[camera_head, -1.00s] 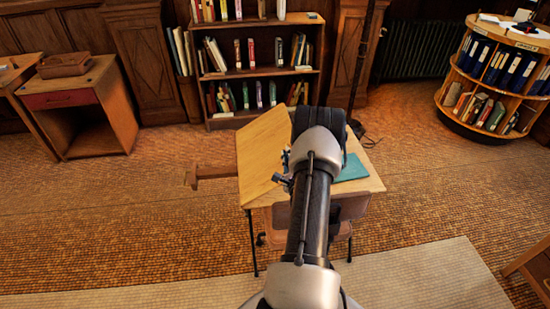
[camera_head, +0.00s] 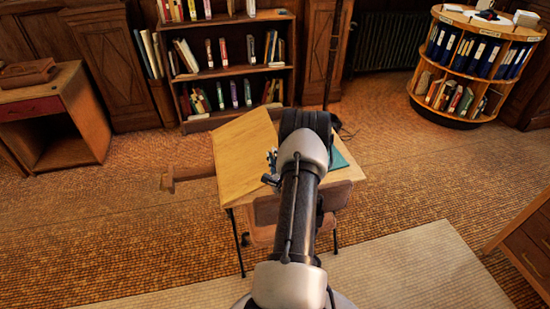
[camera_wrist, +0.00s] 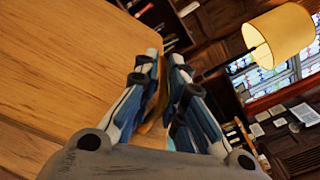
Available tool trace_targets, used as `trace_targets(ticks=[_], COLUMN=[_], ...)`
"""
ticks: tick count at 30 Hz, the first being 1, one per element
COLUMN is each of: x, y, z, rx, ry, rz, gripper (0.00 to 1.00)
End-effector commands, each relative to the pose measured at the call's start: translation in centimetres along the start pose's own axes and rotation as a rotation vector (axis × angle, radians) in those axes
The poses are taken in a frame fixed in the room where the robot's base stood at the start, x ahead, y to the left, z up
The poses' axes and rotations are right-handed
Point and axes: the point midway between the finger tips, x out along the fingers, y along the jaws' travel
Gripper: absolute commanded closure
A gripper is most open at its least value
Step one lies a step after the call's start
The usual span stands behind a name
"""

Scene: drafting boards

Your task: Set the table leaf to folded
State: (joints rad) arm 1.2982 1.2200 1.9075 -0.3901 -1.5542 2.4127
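The small table has a pale wooden leaf (camera_head: 240,150) on its left side in the head view. The leaf looks raised at a slant against the flatter tabletop (camera_head: 338,178) at right, though my arm hides where they meet. In the head view my gripper (camera_head: 272,168) shows only as blue and grey parts beside the leaf's right part. In the wrist view a broad wooden panel (camera_wrist: 65,65) fills the left side. My gripper (camera_wrist: 165,58) has its fingertips a small gap apart beside it. A tan strip shows between the fingers; I cannot tell whether they grip it.
A teal folder (camera_head: 338,158) lies on the tabletop. A chair (camera_head: 262,212) stands at the table's near side. A wooden piece (camera_head: 188,176) juts out at left. A bookcase (camera_head: 235,65) stands behind, a round book stand (camera_head: 470,65) at right. Carpet between is clear.

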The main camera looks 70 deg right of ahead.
Motion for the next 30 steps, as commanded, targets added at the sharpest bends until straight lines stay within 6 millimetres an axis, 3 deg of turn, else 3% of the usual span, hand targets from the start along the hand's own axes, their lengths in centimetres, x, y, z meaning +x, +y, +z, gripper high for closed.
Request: trace_targets(ticks=[1, 6, 30], x=[0.29, 0.29, -0.4], y=[-1.14, -1.14, -0.26], z=[0.16, 0.17, 0.05], rx=[-0.006, -0.003, 0.003], ry=[-0.006, -0.006, -0.002], rz=[-0.025, -0.025, -0.007], gripper=[0.82, 0.72, 0.72])
